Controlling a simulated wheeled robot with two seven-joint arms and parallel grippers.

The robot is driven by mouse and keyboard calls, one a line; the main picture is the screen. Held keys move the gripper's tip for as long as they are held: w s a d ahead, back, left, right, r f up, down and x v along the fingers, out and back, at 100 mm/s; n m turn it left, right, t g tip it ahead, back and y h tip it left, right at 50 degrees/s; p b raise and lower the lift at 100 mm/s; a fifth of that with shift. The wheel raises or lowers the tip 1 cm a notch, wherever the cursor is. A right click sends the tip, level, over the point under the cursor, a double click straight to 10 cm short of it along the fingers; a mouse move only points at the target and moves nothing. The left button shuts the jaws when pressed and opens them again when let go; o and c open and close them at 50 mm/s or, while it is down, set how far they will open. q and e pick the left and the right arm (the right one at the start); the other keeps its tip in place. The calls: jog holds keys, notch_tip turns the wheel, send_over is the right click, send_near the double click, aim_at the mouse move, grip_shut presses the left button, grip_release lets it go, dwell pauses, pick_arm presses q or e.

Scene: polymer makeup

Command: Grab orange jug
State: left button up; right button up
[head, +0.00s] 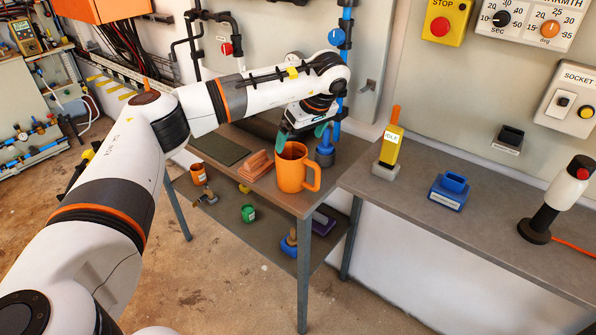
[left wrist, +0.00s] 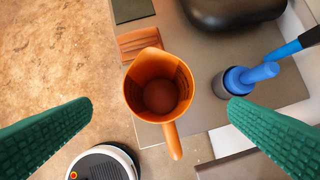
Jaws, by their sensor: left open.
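The orange jug (head: 291,171) stands upright on the corner of the small table, its handle to the right in the head view. In the left wrist view the jug (left wrist: 158,92) shows from above, empty inside, with its handle toward the bottom of the picture. My left gripper (head: 302,134) is above and just behind the jug in the head view. Its green fingers (left wrist: 160,115) are wide open, one on each side of the jug in the left wrist view, apart from it. My right gripper is not in view.
A blue tool in a dark holder (left wrist: 240,80) stands right beside the jug. A grey bench (head: 470,225) to the right bears a yellow IDLE device (head: 391,145) and a blue block (head: 449,190).

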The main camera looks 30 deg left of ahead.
aim_at(293, 155)
pick_arm(q)
jog(key=p+x, duration=0.1)
jog(key=x, duration=0.6)
jog(key=shift+s, duration=0.15)
jog(key=shift+a+f, duration=0.15)
jog(key=shift+f, duration=0.25)
